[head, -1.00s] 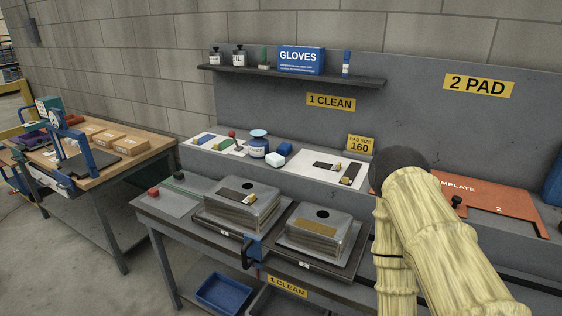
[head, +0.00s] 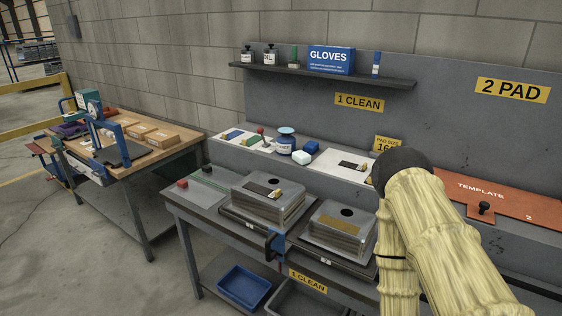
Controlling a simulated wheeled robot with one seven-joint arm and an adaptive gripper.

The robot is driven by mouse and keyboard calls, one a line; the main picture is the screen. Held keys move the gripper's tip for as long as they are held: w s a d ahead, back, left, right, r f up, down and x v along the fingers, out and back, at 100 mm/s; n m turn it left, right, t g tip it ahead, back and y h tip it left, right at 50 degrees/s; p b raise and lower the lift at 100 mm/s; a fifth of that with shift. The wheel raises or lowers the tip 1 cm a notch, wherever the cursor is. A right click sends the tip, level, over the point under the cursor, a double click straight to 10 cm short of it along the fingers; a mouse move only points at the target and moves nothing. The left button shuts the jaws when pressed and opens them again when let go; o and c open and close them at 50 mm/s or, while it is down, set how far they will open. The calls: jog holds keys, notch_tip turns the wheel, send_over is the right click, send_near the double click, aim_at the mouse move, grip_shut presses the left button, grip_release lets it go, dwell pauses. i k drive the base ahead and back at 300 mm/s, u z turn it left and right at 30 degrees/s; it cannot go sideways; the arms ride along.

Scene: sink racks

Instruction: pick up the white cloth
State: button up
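A small white folded-looking item (head: 302,158), which appears to be the white cloth, lies on the raised ledge of the grey bench. It sits just in front of a blue block (head: 311,147) and to the right of a blue, round-topped container (head: 285,142). My arm rises at the right of the picture, well to the right of the white item. My gripper does not show, so its fingers cannot be seen.
Two stacks of metal sink-like trays (head: 268,196) stand on the lower bench in front of the ledge. A shelf (head: 320,74) overhangs the ledge. An orange template board (head: 495,198) lies at right. A wooden-topped table (head: 165,153) stands at left, with open floor in front.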

aim_at(300, 156)
jog(key=u, duration=0.8)
jog(key=k, duration=1.05)
jog(key=u, duration=0.85)
jog(key=i, duration=1.45)
jog(key=z, duration=1.6)
jog(key=i, duration=0.5)
jog(key=z, duration=0.6)
